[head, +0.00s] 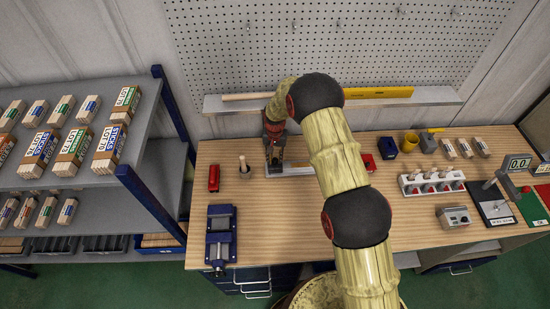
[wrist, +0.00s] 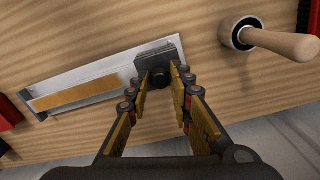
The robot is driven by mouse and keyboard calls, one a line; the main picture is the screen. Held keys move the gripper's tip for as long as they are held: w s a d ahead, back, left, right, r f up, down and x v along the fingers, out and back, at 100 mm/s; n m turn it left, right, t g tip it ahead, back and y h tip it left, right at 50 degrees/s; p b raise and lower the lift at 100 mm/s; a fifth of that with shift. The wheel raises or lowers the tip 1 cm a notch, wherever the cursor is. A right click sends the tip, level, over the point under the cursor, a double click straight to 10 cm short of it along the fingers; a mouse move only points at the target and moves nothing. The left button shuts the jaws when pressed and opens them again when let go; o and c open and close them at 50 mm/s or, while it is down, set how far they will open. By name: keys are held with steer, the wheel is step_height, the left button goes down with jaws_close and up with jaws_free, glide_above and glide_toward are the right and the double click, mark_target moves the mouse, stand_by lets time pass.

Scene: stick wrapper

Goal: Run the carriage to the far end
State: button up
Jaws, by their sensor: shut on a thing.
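The carriage (wrist: 152,57) is a dark grey block with a round black knob, at the right end of a pale metal track (wrist: 88,80) in the wrist view. A flat wooden or tan strip (wrist: 72,94) lies along the track to the left of it. My gripper (wrist: 163,76) is at the carriage, its fingers shut on the knob between them. In the head view my gripper (head: 273,147) is over the left end of the track (head: 295,170). There my arm hides part of the track's right side, and the carriage is mostly hidden.
A wooden-handled tool (wrist: 285,42) in a dark-collared holder stands near the carriage. A red object (head: 213,178) and a blue vise (head: 220,238) are on the bench's left. Another red object (head: 369,163) is right of my arm. A shelf ledge (head: 430,97) with a yellow level runs behind.

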jaws_close()
steer(key=d+b, duration=0.6)
steer(key=d, duration=1.8)
steer(key=shift+d, duration=0.3)
steer(key=o, duration=0.8)
jaws_free()
steer(key=shift+o, duration=0.2)
step_height(320, 180, up, 12)
